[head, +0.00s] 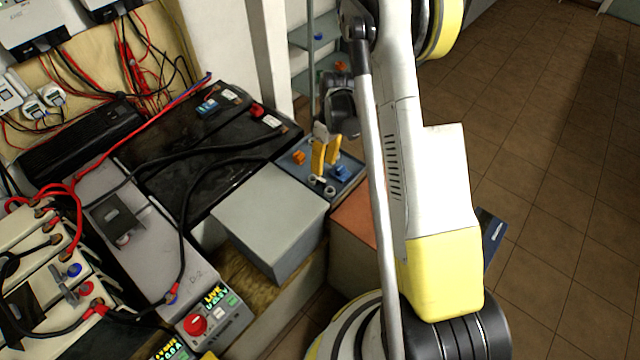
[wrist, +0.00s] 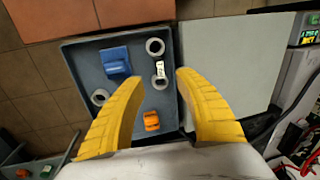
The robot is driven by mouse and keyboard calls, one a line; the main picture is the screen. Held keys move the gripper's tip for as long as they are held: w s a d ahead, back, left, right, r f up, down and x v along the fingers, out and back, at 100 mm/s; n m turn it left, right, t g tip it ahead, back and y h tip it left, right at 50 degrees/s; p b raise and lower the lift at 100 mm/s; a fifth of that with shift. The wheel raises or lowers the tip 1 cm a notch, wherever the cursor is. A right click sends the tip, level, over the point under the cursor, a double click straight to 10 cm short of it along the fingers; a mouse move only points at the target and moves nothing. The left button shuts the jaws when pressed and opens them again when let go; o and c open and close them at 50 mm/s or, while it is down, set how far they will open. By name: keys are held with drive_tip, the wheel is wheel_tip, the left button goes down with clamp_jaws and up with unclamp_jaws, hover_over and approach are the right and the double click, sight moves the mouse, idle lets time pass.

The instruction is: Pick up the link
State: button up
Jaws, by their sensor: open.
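A small link (wrist: 160,68), seemingly two grey metal rings with a white labelled piece between them, lies in the blue-grey tray (wrist: 85,60) in the wrist view. In the head view, its rings seem to show (head: 329,191) below the fingers. My gripper (wrist: 160,80) has two yellow fingers spread wide, one on each side of the link's lower ring, with nothing between them held. In the head view my gripper (head: 324,172) points down over the tray (head: 350,160). I cannot tell the exact height of the fingertips above the link.
The tray also holds a blue block (wrist: 115,61), an orange block (wrist: 151,121) and another grey ring (wrist: 100,97). A grey box (head: 270,215) stands right beside the tray. Black batteries (head: 200,150) and cables lie further left. Open tiled floor (head: 560,150) is at the right.

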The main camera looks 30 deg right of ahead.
sight(323, 181)
drive_tip(key=f+b, duration=0.1)
drive_tip(key=f, duration=0.1)
drive_tip(key=f+b, duration=0.1)
drive_tip(key=f, duration=0.2)
drive_tip(key=s+a+f+b, duration=0.1)
drive_tip(key=f, duration=0.1)
drive_tip(key=shift+f, duration=0.25)
drive_tip(key=shift+s+r, duration=0.1)
clamp_jaws()
